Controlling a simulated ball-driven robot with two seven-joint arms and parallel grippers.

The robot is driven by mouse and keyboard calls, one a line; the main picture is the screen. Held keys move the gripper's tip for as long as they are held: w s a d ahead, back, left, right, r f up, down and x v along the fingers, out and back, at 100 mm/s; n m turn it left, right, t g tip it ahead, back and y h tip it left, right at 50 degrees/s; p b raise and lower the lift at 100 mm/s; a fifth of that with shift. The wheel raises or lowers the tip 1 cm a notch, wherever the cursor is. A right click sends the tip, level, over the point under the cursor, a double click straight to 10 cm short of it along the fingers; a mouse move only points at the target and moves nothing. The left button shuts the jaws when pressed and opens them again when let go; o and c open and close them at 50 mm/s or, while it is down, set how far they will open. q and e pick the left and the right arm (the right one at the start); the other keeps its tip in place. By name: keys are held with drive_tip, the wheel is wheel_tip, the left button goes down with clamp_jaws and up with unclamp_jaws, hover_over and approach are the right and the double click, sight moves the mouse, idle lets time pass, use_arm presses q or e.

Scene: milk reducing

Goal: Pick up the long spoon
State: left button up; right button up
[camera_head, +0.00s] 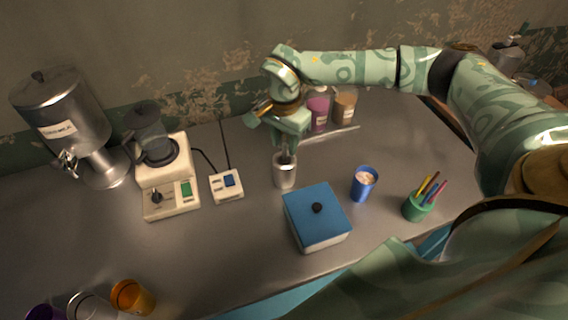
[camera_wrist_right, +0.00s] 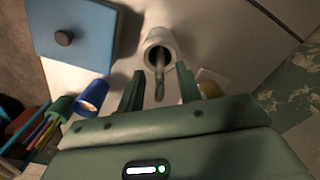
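The long spoon (camera_wrist_right: 159,80) stands in a light grey cylindrical cup (camera_head: 284,176), which also shows in the right wrist view (camera_wrist_right: 155,37). Its upper end sticks out of the cup; its lower part is hidden inside. My right gripper (camera_head: 287,149) is above the cup, pointing down. In the right wrist view the fingers of this gripper (camera_wrist_right: 158,84) are apart, with the spoon between them and a gap on each side. My left gripper is not in view.
A blue-lidded box (camera_head: 316,215) and a blue cup (camera_head: 364,184) stand nearby. A green pen holder (camera_head: 418,205) is further right. Jars (camera_head: 344,106) stand behind my gripper. A switch box (camera_head: 226,186), a white machine (camera_head: 167,178) and a metal dispenser (camera_head: 68,115) are left.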

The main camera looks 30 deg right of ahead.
drive_tip(key=shift+f, duration=0.35)
clamp_jaws()
drive_tip(key=shift+r, duration=0.1)
